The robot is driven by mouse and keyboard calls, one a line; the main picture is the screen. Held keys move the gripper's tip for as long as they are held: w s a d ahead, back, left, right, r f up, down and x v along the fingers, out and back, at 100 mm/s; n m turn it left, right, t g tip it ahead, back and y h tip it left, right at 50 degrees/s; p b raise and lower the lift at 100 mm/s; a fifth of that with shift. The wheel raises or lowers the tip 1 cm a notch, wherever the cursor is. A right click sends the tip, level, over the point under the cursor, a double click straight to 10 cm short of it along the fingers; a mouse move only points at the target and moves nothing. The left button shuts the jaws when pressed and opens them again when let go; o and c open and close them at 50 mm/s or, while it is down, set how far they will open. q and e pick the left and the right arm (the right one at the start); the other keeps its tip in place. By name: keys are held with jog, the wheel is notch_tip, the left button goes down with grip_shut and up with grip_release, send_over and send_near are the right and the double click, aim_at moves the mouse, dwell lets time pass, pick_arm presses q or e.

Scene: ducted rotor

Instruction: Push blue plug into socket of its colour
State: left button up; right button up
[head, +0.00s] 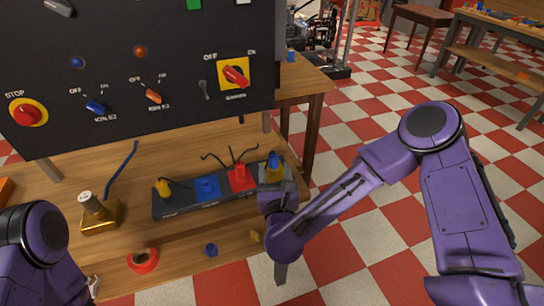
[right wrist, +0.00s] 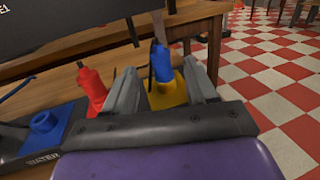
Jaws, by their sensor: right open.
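The blue plug (head: 273,163) stands upright in the yellow socket (right wrist: 182,92) at the right end of the dark socket strip (head: 180,208). The blue socket (head: 207,188), marked WATER in the right wrist view, is empty, with its round hole showing. A red plug (head: 239,174) stands in the red socket between them. My right gripper (right wrist: 160,85) is open, with one finger on each side of the blue plug in the right wrist view. I cannot tell whether the fingers touch it.
A yellow plug (head: 163,187) stands at the strip's left end. A black control panel (head: 140,70) overhangs the bench. A brass block (head: 98,214), a red ring (head: 143,260) and a small blue piece (head: 211,250) lie around the strip. Thin dark cables rise behind the plugs.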

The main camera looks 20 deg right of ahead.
aim_at(274, 160)
jog(key=x, duration=0.1)
jog(key=p+x, duration=0.1)
jog(key=x, duration=0.1)
jog(key=p+x, duration=0.1)
jog(key=x, duration=0.1)
jog(key=shift+d+r, duration=0.1)
jog(key=shift+r, duration=0.3)
jog(key=shift+w, duration=0.2)
jog(key=shift+f, duration=0.1)
jog(key=c, duration=1)
jog(key=r, duration=0.4)
jog(key=shift+s+d, duration=0.15)
jog(key=shift+s, duration=0.2)
jog(key=s+d+r+p, duration=0.1)
jog(key=s+r+p, duration=0.2)
jog(key=s, duration=0.1)
jog(key=s+d+r+p, duration=0.2)
jog(key=s+r+p, duration=0.1)
jog(key=s+p, duration=0.1)
jog(key=s+d+r+p, duration=0.1)
jog(key=s+r+p, duration=0.2)
jog(key=s+p, duration=0.1)
jog(key=shift+s+d, duration=0.25)
jog(key=shift+d, duration=0.1)
